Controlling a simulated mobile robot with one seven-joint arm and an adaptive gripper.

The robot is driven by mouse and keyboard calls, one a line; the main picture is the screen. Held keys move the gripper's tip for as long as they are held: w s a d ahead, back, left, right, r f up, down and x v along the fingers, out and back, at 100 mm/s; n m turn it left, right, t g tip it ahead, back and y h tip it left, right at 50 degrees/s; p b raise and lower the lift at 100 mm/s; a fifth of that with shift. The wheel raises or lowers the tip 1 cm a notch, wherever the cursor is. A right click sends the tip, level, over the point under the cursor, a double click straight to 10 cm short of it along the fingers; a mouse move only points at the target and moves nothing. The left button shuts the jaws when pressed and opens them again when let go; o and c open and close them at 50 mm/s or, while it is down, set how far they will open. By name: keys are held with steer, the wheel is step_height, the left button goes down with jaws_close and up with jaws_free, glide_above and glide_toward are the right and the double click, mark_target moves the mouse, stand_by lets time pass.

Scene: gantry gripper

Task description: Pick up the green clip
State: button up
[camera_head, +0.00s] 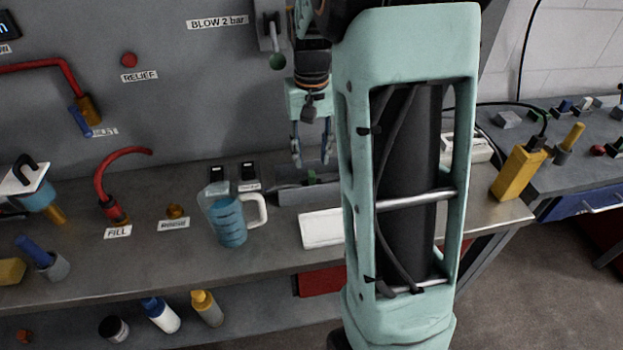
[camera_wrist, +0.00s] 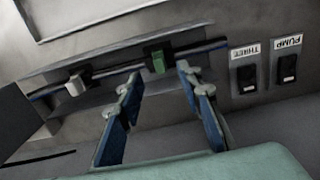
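The green clip (camera_wrist: 158,62) sits on a dark rail in the wrist view, set in a dark mount. It also shows in the head view as a small green spot (camera_head: 311,178) below my gripper. My gripper (camera_wrist: 160,90) is open and empty, its two blue fingers apart. In the wrist view the clip appears beyond the fingertips, between them. In the head view my gripper (camera_head: 312,160) hangs pointing down just above the rail. I cannot tell the exact gap to the clip.
A white clip (camera_wrist: 75,85) sits on the same rail. Black switches labelled PUMP (camera_wrist: 288,68) and THREE (camera_wrist: 246,76) stand beside it. A blue-filled jug (camera_head: 229,221) stands left of the rail on the grey bench (camera_head: 150,255). A white block (camera_head: 322,228) lies in front.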

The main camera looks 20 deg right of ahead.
mark_target(312, 173)
step_height(312, 173, down, 6)
steer(key=shift+r, duration=0.1)
stand_by(0.4)
jaws_close()
